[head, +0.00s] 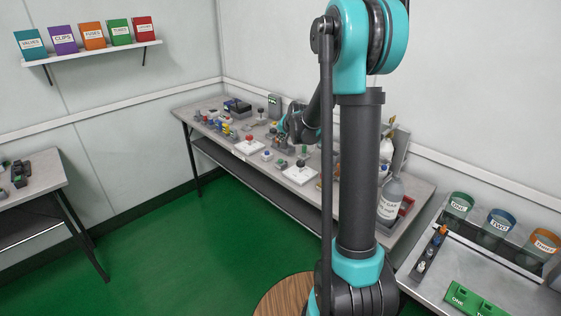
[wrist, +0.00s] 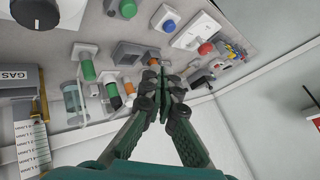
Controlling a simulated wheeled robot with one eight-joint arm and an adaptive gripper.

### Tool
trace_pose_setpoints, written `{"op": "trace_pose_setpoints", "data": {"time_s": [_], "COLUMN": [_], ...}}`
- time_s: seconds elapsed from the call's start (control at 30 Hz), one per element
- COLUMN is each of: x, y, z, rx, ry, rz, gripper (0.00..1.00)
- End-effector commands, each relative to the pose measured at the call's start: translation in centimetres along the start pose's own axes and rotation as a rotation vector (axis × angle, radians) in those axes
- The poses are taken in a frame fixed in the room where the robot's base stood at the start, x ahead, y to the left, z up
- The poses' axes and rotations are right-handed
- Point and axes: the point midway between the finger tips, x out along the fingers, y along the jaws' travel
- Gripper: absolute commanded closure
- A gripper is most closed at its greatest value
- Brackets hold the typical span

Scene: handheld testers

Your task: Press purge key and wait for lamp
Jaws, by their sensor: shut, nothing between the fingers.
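My gripper (wrist: 162,78) is shut and empty, with its fingertips together over the bench of testers in the wrist view. Beside the tips stands a grey housing (wrist: 128,54) with a dark recess. A blue button (wrist: 169,26) on a pale box lies beyond the tips, and a red button (wrist: 206,48) on a white plate lies to their right. Green-capped parts (wrist: 88,70) stand to the left. I cannot tell which part is the purge key or which is the lamp. In the head view my arm hides part of the bench and my fingertips are not clear.
The long grey bench (head: 222,146) stands along the wall, crowded with small devices. A labelled gas bottle (head: 390,199) stands near its right end. A side table at right holds bins (head: 458,207). Another table (head: 37,192) stands at left.

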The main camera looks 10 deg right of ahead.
Motion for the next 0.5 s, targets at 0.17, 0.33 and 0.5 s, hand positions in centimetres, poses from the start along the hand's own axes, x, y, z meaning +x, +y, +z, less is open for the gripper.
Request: {"op": "trace_pose_setpoints", "data": {"time_s": [0.17, 0.33, 0.5], "x": [1.6, 3.2, 4.4], "y": [1.2, 2.3, 3.2], "z": [1.2, 2.3, 3.2], "rx": [0.0, 0.0, 0.0], "ry": [0.0, 0.0, 0.0], "rz": [0.0, 0.0, 0.0], "gripper": [1.0, 1.0, 1.0]}}
